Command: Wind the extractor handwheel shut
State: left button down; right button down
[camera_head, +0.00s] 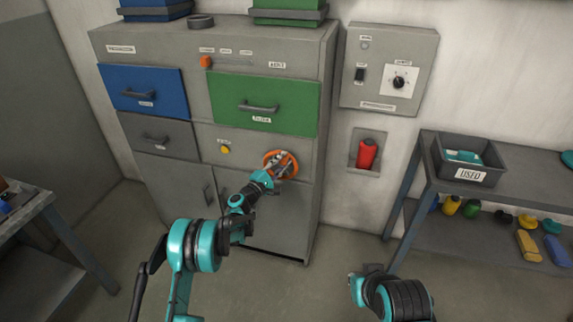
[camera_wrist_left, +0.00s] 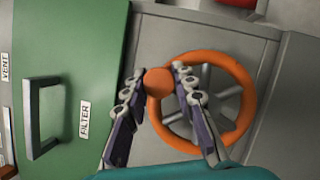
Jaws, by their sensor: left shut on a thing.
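The extractor handwheel (camera_head: 295,161) is an orange ring with grey spokes on the front of the grey cabinet, right of the yellow button. It also shows in the left wrist view (camera_wrist_left: 248,92). An orange round knob (camera_wrist_left: 158,82) stands out at its rim. My left gripper (camera_head: 273,167) is at the wheel, and in the wrist view its two fingers (camera_wrist_left: 163,75) are shut on the knob, one on each side.
Above the wheel is a green drawer (camera_head: 294,101) labelled FILTER, with a blue drawer (camera_head: 146,91) to its left. A wall control box (camera_head: 388,68) and a red object (camera_head: 367,154) in a recess are to the right. A bench holds a grey USED bin (camera_head: 470,174).

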pick_arm(q)
jog(key=shift+w+a+r+n+t+y, duration=0.15)
jog(key=shift+a+n+t, duration=0.25)
jog(key=shift+n, duration=0.45)
jog(key=shift+w+a+n+t+y, duration=0.1)
jog(key=shift+a+n+t, duration=0.3)
jog(key=shift+n, duration=0.5)
jog(key=shift+w+a+r+n+t+y, duration=0.15)
jog(key=shift+a+n+t, duration=0.25)
jog(key=shift+n, duration=0.45)
jog(key=shift+f, duration=0.1)
jog(key=c, duration=1.2)
grip_release()
jog(key=shift+a, duration=0.1)
jog(key=v, duration=1.2)
jog(key=shift+f, duration=0.1)
jog(key=shift+w, duration=0.1)
